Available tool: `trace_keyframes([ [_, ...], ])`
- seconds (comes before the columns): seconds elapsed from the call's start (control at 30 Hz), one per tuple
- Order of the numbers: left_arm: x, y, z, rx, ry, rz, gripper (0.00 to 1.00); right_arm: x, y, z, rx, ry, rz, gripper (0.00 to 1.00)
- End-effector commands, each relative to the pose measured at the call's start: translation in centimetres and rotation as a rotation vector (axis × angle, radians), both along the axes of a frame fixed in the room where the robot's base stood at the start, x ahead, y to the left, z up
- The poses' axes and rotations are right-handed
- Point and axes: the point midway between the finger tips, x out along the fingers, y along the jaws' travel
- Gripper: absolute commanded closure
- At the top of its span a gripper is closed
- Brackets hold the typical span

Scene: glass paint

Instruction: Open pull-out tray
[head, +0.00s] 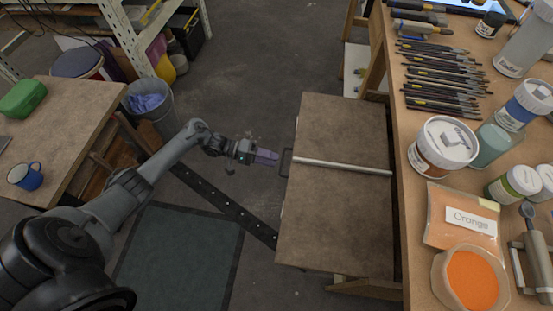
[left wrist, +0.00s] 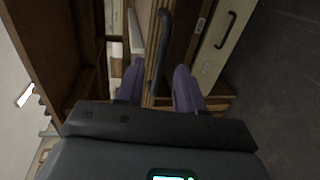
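The pull-out tray looks like a flat brown wooden board (head: 335,215) that sticks out from the left side of the workbench in the head view. A dark handle (head: 286,162) is on its left edge; it also shows in the left wrist view as a dark bar (left wrist: 161,45). My left gripper (head: 272,157) is just left of the handle. Its two purple fingers (left wrist: 157,70) are apart, with the handle between them in the left wrist view. I cannot tell whether either finger touches it. My right gripper is not in view.
A pale rod (head: 340,167) lies across the board. The workbench (head: 408,200) on the right holds brushes (head: 440,75), paint jars (head: 442,146) and an orange powder bowl (head: 471,278). A side table (head: 75,130) and a bin (head: 150,103) stand at left. Open floor lies between.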

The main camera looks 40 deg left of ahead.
Motion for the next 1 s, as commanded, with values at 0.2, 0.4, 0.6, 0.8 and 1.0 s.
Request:
trace_keyframes([
  [0.2, -2.0, 3.3, 0.9, 0.002, 0.002, 0.0, 0.63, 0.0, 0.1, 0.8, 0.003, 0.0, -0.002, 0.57],
  [0.4, -3.4, 5.4, 1.4, 0.001, 0.002, 0.0, 0.63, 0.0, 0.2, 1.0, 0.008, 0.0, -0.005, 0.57],
  [0.6, -3.9, 6.2, 1.6, 0.0, 0.0, -0.001, 0.63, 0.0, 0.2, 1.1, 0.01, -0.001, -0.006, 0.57],
  [0.8, -3.9, 6.3, 1.6, 0.0, 0.0, -0.001, 0.63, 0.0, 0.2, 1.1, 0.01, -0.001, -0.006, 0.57],
  [1.0, -3.9, 6.3, 1.6, 0.0, 0.0, -0.001, 0.63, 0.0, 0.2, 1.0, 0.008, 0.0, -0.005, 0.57],
])
